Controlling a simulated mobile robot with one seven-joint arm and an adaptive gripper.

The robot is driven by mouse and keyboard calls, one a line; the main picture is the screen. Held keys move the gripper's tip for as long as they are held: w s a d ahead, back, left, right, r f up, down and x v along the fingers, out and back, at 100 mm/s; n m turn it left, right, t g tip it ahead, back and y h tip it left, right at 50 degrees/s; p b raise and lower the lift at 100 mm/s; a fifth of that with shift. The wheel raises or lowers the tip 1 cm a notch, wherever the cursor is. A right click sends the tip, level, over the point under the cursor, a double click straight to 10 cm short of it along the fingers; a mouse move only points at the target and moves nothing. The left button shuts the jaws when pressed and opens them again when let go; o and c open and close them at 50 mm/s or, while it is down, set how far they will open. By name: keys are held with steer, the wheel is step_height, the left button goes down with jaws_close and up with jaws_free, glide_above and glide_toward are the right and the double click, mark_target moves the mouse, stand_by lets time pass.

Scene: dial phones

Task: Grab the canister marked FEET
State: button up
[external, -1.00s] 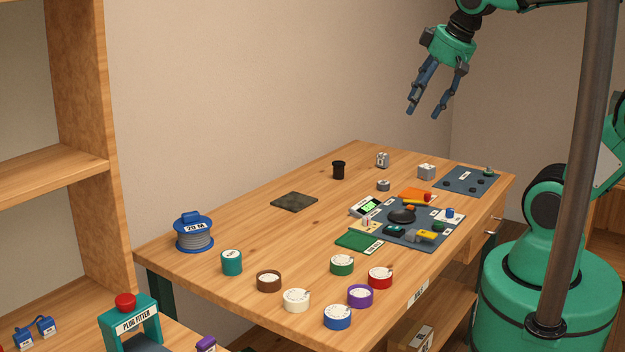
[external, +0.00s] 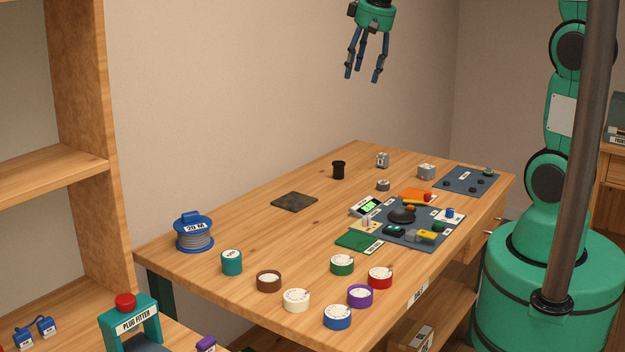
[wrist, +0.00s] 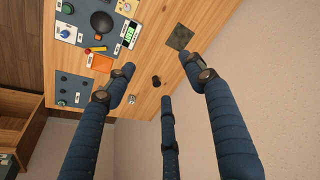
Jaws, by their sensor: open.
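No label reading FEET is legible. A teal canister (external: 232,264) with a small white label too small to read stands upright near the table's front left. A black canister (external: 338,171) stands upright at the back; it also shows in the wrist view (wrist: 156,80), between my fingers but well beyond them. My gripper (external: 362,72) is open and empty, high above the back of the table, fingers pointing down. Its three spread fingers also show in the wrist view (wrist: 158,76). It touches nothing.
On the wooden table (external: 250,218) are several coloured dials (external: 342,264), a blue cable reel (external: 194,234), a dark square mat (external: 294,201) and a blue-grey board with parts (external: 385,233). A wooden shelf (external: 80,120) stands at left. The air around my gripper is clear.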

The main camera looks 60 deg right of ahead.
steer(key=w+d+f+m+p, duration=0.1)
steer(key=w+d+f+p, duration=0.15)
steer(key=w+d, duration=0.5)
steer(key=m+g+p, duration=0.3)
steer(key=m+p, duration=0.1)
steer(key=p, duration=0.3)
glide_above(339, 162)
step_height(339, 162, down, 26)
steer(key=shift+r+y, duration=0.2)
steer(key=shift+y, duration=0.1)
steer(key=shift+f, duration=4.25)
steer(key=shift+f, duration=0.1)
